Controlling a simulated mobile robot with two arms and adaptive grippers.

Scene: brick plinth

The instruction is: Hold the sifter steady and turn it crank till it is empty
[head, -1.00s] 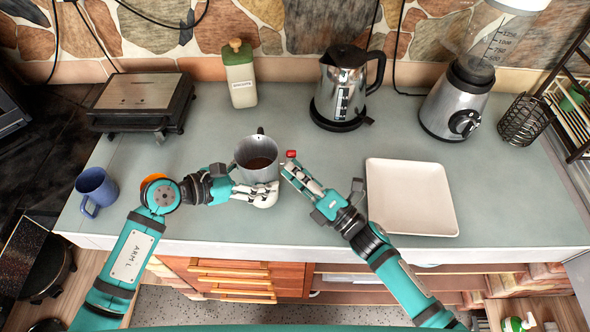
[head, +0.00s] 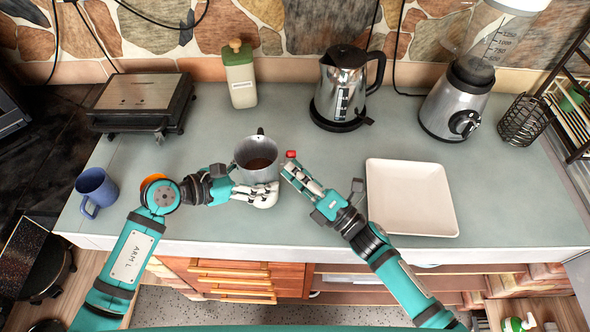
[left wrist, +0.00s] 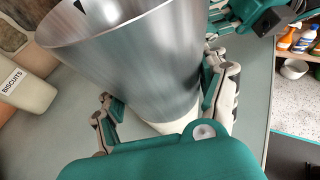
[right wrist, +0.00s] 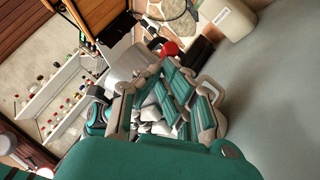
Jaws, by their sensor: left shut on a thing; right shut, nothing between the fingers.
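The sifter (head: 243,153) is a grey metal cup with brown contents inside, standing upright left of the picture's centre. My left gripper (head: 262,191) is shut around its lower part. The left wrist view shows the sifter's wall (left wrist: 135,65) between the two fingers, with a pale thing (left wrist: 180,124) under it that is mostly hidden. The crank's red knob (head: 291,154) sticks out to the right of the sifter. My right gripper (head: 293,173) is shut and empty, just below the knob. The right wrist view shows the red knob (right wrist: 169,49) beyond the fingers, not between them.
A square white plate (head: 410,197) lies right of my right arm. A blue mug (head: 96,190) stands at the left. A grill (head: 143,101), a biscuit jar (head: 240,75), a kettle (head: 345,85) and a blender (head: 460,100) line the back. The counter behind the sifter is clear.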

